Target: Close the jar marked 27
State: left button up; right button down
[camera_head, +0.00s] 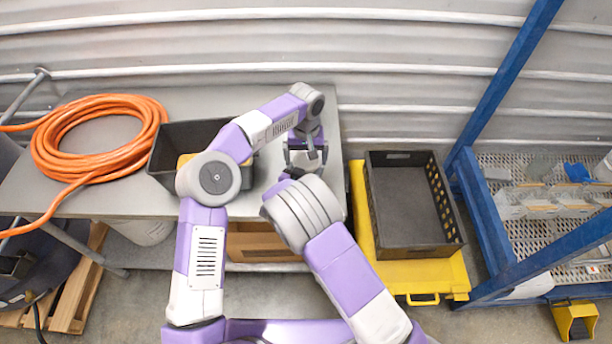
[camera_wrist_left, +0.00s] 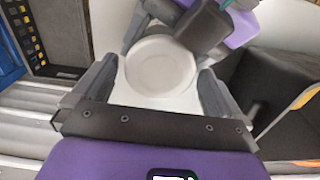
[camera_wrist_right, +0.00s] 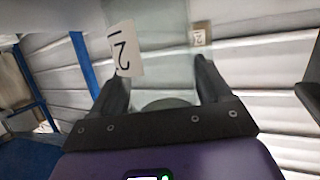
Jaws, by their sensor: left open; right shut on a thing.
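A clear glass jar (camera_wrist_right: 172,38) stands between the fingers of my right gripper (camera_wrist_right: 163,75), which is shut on it. A white label (camera_wrist_right: 126,48) on it shows a "2"; the other mark is cut by tilt and edge. In the left wrist view a pale round disc (camera_wrist_left: 160,72) lies between the fingers of my left gripper (camera_wrist_left: 161,80). The fingers are open with gaps on both sides. I cannot tell whether the disc is a lid or the jar's top. In the head view my left gripper (camera_head: 305,158) points down over the table, and the right wrist hides much of the jar.
The grey table (camera_head: 105,190) carries a coiled orange hose (camera_head: 60,150) and a black bin (camera_head: 160,160) beside my left arm. A black crate (camera_head: 412,205) sits on a yellow cart (camera_head: 362,255) to the right. A blue frame (camera_head: 490,215) stands beyond it.

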pick_arm(q)
jog(key=shift+f, duration=0.25)
jog(key=c, duration=1)
jog(key=m, duration=0.5)
jog(key=shift+m, duration=0.3)
jog(key=shift+c, duration=0.3)
jog(key=m, duration=0.4)
jog(key=o, duration=1.1)
jog(key=shift+c, duration=0.2)
